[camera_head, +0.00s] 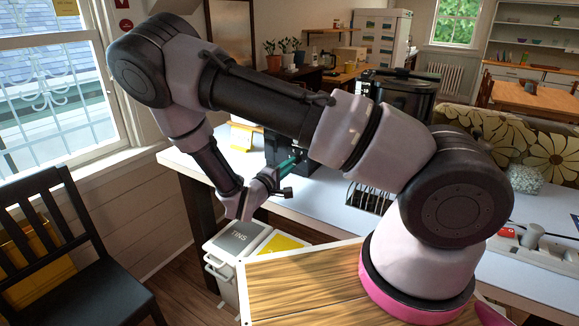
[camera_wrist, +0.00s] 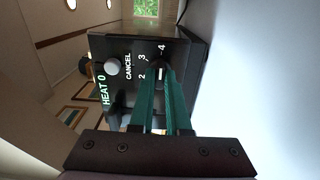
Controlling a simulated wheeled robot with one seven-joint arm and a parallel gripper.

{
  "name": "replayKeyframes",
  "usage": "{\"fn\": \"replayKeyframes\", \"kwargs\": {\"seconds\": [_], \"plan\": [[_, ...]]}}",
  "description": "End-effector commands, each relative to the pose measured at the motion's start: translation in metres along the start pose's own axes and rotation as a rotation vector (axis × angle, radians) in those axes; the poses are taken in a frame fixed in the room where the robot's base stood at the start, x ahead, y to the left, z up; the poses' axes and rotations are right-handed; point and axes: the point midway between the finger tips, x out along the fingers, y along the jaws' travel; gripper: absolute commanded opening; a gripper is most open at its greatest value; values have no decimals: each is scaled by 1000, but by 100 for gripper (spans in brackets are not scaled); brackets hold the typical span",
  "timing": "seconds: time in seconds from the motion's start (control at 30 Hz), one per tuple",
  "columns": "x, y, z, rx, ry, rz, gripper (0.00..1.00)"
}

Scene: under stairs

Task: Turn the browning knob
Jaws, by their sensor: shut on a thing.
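The black toaster (camera_wrist: 185,55) fills the upper middle of the wrist view, its control panel turned sideways. Its browning knob (camera_wrist: 160,72) is a small dark dial with the numbers 2, 3 and 4 beside it, mostly hidden between my fingers. My gripper (camera_wrist: 159,75) has two teal fingers, one on each side of the knob, shut on it. In the head view my gripper (camera_head: 297,158) is at the face of the toaster (camera_head: 279,152), which my arm partly covers.
A round grey button (camera_wrist: 112,66) sits beside the word CANCEL. The toaster stands on a white counter (camera_head: 335,205). Below are a bin marked TINS (camera_head: 238,238) and a wooden board (camera_head: 300,285). A black chair (camera_head: 75,260) stands at left.

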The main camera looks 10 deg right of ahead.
Motion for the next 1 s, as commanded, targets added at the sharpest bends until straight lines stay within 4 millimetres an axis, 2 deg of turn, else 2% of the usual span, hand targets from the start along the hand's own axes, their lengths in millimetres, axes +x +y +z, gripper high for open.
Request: {"fn": "replayKeyframes", "kwargs": {"seconds": [0.17,0.2,0.23,0.27,0.53,0.67,0.77,1.0], "plan": [[-1,-2,0,-2,0,-3,0],[-1,-2,0,-2,0,-3,30],[-1,-1,0,-2,0,-3,42],[-1,-1,0,-2,0,-3,45],[-1,-1,0,-2,0,-1,45],[-8,-1,-1,-2,3,-2,45],[-23,-1,-1,-1,3,-2,45],[-72,-1,-1,-1,5,-3,45]]}}
